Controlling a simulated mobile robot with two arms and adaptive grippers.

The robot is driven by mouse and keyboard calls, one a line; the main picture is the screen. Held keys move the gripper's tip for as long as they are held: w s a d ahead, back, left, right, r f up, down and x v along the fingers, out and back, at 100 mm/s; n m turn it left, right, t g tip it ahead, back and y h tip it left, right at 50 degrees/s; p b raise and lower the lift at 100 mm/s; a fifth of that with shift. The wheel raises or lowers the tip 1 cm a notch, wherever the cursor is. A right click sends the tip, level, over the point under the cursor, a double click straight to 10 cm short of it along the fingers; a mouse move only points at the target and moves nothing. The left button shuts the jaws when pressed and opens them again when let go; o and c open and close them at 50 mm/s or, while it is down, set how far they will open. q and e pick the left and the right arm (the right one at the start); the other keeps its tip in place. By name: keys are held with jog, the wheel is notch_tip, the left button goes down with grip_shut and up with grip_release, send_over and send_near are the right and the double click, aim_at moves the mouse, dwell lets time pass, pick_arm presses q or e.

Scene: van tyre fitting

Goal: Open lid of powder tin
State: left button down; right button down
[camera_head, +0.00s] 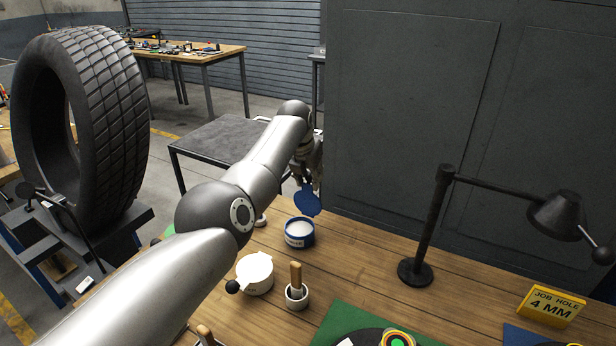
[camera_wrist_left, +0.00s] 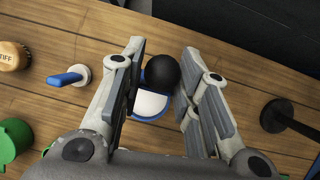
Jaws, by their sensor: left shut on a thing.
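The powder tin (camera_head: 299,233) is a round blue tin on the wooden bench, with white powder showing in its open top. Its blue lid (camera_head: 307,201) stands raised and tilted at the tin's far side. My left gripper (camera_head: 308,183) is just above the lid, partly hidden by my own arm. In the left wrist view my left gripper (camera_wrist_left: 160,85) is shut on the lid's black ball knob (camera_wrist_left: 161,71), and the blue-rimmed tin with white powder (camera_wrist_left: 150,104) shows below it. My right gripper is out of view.
A white lidded pot (camera_head: 255,274) with a black knob and a small white pot with a wooden handle (camera_head: 296,293) stand nearer on the bench. A black lamp (camera_head: 416,271) and a yellow sign (camera_head: 550,305) are at the right. A dark panel (camera_head: 400,110) rises behind.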

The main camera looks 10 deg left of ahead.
pick_arm(q)
jog(key=c, duration=1.5)
grip_release()
jog(key=shift+s+d+f, duration=0.15)
jog(key=shift+f, duration=0.3)
jog(key=shift+o, duration=1.1)
jog(key=shift+f, duration=0.1)
jog(key=shift+o, duration=0.7)
jog(key=shift+w, duration=0.45)
jog(key=shift+s+r, duration=0.2)
jog(key=shift+r, duration=0.05)
jog(key=shift+s+r, duration=0.15)
jog(key=shift+r, duration=0.6)
jog(key=shift+s+r, duration=0.45)
jog(key=shift+r, duration=0.15)
jog(key=v, duration=0.8)
jog(key=shift+r, duration=0.3)
